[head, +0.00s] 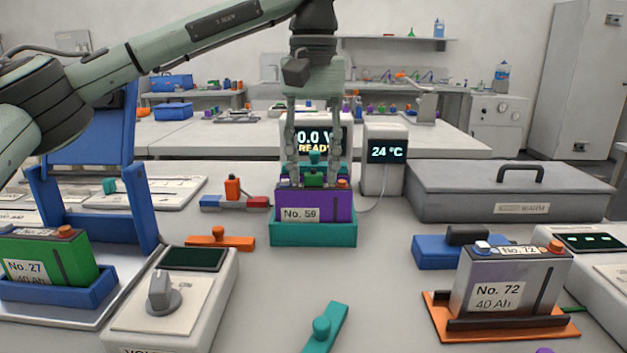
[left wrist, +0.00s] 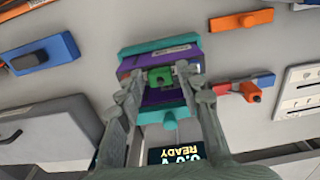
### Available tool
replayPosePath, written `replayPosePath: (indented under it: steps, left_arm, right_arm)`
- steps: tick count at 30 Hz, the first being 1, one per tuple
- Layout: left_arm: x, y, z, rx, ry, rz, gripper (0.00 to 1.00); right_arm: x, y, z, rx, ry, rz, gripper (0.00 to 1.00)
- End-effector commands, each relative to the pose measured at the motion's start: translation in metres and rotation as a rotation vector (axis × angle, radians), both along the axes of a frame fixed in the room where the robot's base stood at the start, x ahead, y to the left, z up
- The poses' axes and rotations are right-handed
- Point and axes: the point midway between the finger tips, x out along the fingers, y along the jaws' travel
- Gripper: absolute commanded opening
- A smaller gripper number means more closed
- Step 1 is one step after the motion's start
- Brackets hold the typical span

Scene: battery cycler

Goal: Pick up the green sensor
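A small green block, which looks like the green sensor (head: 314,181), sits on top of the purple battery No. 59 (head: 328,208). The battery stands in a teal tray (head: 313,236) at the middle of the table. My left gripper (head: 315,178) points down over the battery, its fingers on either side of the green block. In the left wrist view the green sensor (left wrist: 161,78) lies between the fingertips (left wrist: 160,80), with small gaps that look open. Whether either finger touches it is hard to tell. My right gripper is not in view.
A temperature display (head: 384,160) stands right of the battery, with a thin cable beside it. A READY display (head: 318,138) is behind. A grey case (head: 508,190) and battery No. 72 (head: 508,280) are at right. A dial box (head: 172,300) is front left.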

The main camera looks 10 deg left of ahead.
Motion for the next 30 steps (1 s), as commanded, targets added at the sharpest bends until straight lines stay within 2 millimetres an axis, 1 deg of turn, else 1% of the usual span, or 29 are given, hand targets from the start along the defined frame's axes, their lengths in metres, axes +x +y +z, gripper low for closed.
replayPosePath:
  steps: [2, 8, 15, 17, 25, 30]
  left_arm:
    - [0.000, 0.000, -0.004, -0.001, 0.000, 0.000, 0.36]
    - [0.000, 0.000, -0.004, -0.002, 0.000, 0.001, 0.36]
    - [0.000, 0.000, -0.004, -0.002, 0.000, 0.001, 0.06]
    - [0.000, 0.000, -0.004, -0.002, 0.000, 0.001, 0.00]
    - [0.000, 0.000, -0.002, -0.002, -0.001, 0.001, 0.00]
    - [0.000, -0.001, 0.009, -0.002, -0.001, 0.000, 0.00]
  right_arm:
    - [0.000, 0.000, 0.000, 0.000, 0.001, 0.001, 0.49]
    - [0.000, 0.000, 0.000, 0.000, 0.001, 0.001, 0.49]
    - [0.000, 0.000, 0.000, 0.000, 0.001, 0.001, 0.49]
    - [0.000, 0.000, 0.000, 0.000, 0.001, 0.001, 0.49]
    - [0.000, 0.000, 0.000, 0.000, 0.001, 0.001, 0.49]
    - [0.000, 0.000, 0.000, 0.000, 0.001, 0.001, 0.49]
